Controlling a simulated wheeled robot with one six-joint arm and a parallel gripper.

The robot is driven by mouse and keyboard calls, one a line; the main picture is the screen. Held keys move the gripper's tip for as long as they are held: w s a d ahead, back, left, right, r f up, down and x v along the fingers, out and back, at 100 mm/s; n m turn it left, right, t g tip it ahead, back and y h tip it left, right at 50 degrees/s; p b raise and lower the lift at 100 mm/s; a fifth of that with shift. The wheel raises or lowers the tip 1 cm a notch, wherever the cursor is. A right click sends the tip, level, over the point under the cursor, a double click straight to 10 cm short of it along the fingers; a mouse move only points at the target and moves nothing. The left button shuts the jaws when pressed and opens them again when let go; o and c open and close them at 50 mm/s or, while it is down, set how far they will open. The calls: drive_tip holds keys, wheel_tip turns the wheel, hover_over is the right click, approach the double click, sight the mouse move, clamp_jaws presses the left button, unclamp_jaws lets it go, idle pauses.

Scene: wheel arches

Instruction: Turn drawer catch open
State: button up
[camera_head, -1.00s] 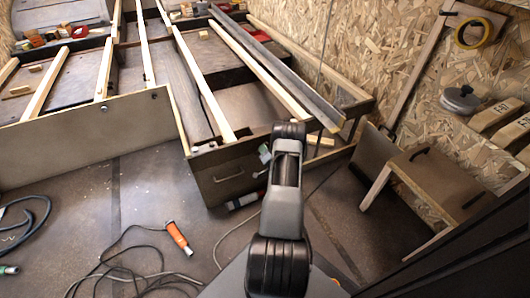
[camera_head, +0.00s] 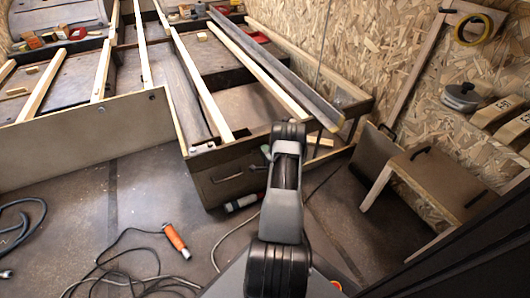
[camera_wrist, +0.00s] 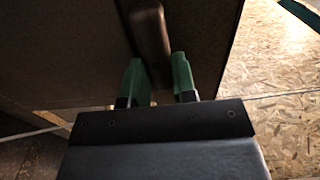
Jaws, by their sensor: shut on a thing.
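The drawer catch (camera_wrist: 150,35) is a dark brown, rounded oblong piece on a dark panel in the wrist view. Its long side runs nearly up and down the picture, tilted slightly. My gripper (camera_wrist: 160,80) has green fingertips, one on each side of the catch's lower end, and is shut on it. In the head view my arm hides most of the gripper, with only a bit of green showing beside the arm. The drawer front (camera_head: 225,183) is a dark panel with a bar handle (camera_head: 228,177), left of my arm. The catch cannot be made out clearly there.
An orange-handled tool (camera_head: 176,240) and its cable lie on the floor at lower left. A small wooden bench (camera_head: 435,178) stands to the right, by the chipboard wall. Long wooden slats (camera_head: 205,85) cross the frame above the drawer. A small bottle-like item (camera_head: 243,203) lies below the drawer.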

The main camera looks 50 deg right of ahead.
idle(0.4)
drive_tip(key=o, duration=0.9)
drive_tip(key=shift+s, duration=0.1)
drive_tip(key=p+v, duration=0.4)
drive_tip(key=v, duration=0.9)
drive_tip(key=shift+s+a, duration=0.15)
drive_tip(key=shift+s, duration=0.2)
